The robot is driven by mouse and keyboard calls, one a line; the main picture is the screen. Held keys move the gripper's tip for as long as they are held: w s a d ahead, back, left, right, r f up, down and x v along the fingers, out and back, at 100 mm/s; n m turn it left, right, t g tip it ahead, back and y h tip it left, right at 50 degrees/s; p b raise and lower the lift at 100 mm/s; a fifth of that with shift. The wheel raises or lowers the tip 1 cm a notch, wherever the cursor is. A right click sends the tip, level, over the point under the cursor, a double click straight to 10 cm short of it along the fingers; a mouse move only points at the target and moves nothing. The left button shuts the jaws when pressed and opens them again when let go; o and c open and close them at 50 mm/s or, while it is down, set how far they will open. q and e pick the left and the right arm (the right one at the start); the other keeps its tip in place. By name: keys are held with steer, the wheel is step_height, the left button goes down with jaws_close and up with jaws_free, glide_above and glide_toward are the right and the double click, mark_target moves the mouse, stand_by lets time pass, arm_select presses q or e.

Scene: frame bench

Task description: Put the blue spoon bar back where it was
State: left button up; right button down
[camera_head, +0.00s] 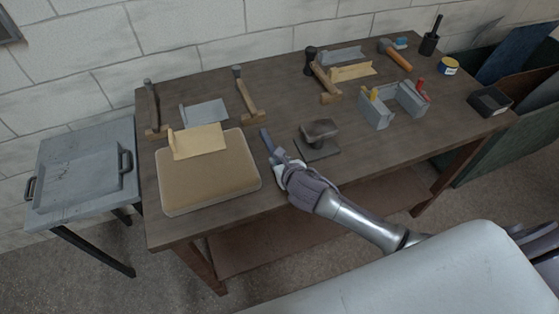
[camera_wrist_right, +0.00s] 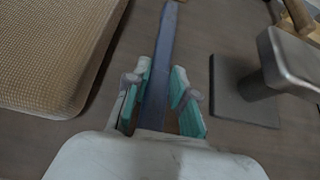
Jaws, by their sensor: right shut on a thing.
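The blue spoon bar (camera_head: 265,137) is a long, narrow, dark blue bar beside the tan cushion. My right gripper (camera_head: 277,160) is shut on it near its near end. In the right wrist view the bar (camera_wrist_right: 161,62) runs straight out from between the teal-padded fingers (camera_wrist_right: 164,92). Its near end is hidden by the gripper. I cannot tell whether the bar touches the bench top. My left gripper is not in view.
The tan cushion (camera_head: 207,180) lies left of the bar and a dark metal block on a flat plate (camera_head: 318,149) stands right of it. Wooden stands, grey and tan sheets and a grey box (camera_head: 377,112) sit farther back on the bench.

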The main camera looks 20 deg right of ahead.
steer(key=shift+f, duration=0.35)
steer(key=c, duration=0.9)
jaws_free()
steer(key=shift+s, duration=0.1)
